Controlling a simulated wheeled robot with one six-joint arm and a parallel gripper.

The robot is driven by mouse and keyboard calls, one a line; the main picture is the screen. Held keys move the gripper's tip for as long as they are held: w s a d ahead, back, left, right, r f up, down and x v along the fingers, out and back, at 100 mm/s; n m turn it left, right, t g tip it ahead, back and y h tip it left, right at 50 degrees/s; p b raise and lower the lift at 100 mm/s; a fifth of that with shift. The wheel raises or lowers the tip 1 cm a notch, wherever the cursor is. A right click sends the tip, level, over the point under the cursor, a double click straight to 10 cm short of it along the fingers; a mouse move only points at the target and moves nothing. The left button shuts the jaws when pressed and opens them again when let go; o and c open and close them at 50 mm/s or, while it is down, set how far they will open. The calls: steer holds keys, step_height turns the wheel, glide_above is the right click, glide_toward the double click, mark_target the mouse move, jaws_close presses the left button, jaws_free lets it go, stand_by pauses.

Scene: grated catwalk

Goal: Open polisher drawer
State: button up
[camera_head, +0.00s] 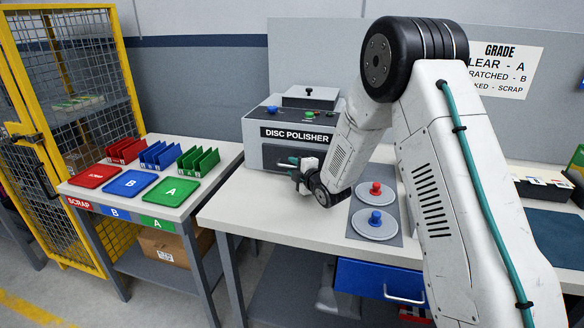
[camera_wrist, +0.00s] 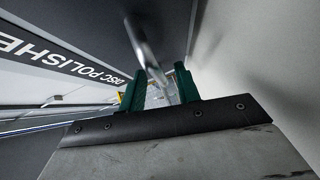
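The disc polisher (camera_head: 258,128) is a grey box with a labelled front, at the back of the bench in the head view. A darker panel (camera_head: 273,155) lies below its label; it looks like the drawer front and seems closed. My gripper (camera_head: 294,168) is in front of the panel's right part and hides some of it. In the wrist view, my gripper's green fingers (camera_wrist: 160,92) stand apart, with a shiny metal bar (camera_wrist: 148,50), apparently the drawer handle, reaching between them. I see gaps beside the bar and no clear grip on it. The "DISC POLISHER" label (camera_wrist: 65,60) is at left.
Two grey discs with a red knob (camera_head: 376,187) and a blue knob (camera_head: 376,218) lie right of my gripper. Red, blue and green trays (camera_head: 170,190) and racks stand on the left table. A blue drawer (camera_head: 380,282) is under the bench. The bench front is clear.

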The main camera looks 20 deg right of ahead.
steer(key=shift+w+a+f, duration=0.1)
steer(key=shift+w+a, duration=0.1)
steer(key=shift+w, duration=0.45)
